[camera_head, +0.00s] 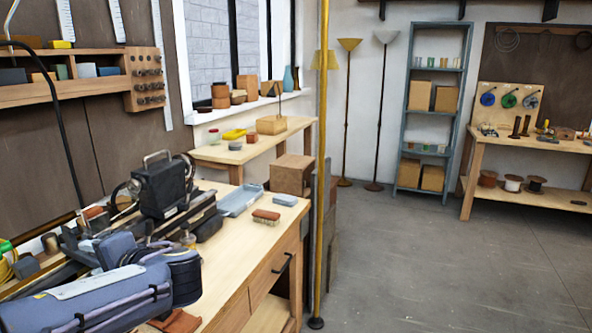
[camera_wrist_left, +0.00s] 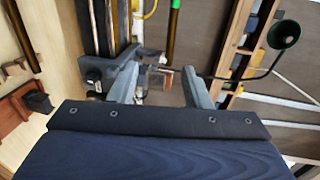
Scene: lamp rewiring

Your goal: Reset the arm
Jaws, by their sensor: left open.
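My left arm (camera_head: 95,300) comes in from the lower left in the head view, bent low over the near end of the workbench. My left gripper (camera_head: 85,248) is among the dark machine parts there, and its outline is hard to separate from them. In the left wrist view the two grey fingers of this gripper (camera_wrist_left: 160,88) stand apart. A small orange-brown piece shows between the fingertips; I see no grip on it. My right gripper is in neither view.
A black machine with a handle (camera_head: 160,187) stands on the workbench (camera_head: 240,243) close to the arm. A brush (camera_head: 266,217) and a blue tray (camera_head: 240,200) lie to its right. A brass pole (camera_head: 323,150) stands past the bench's end. The floor at right is clear.

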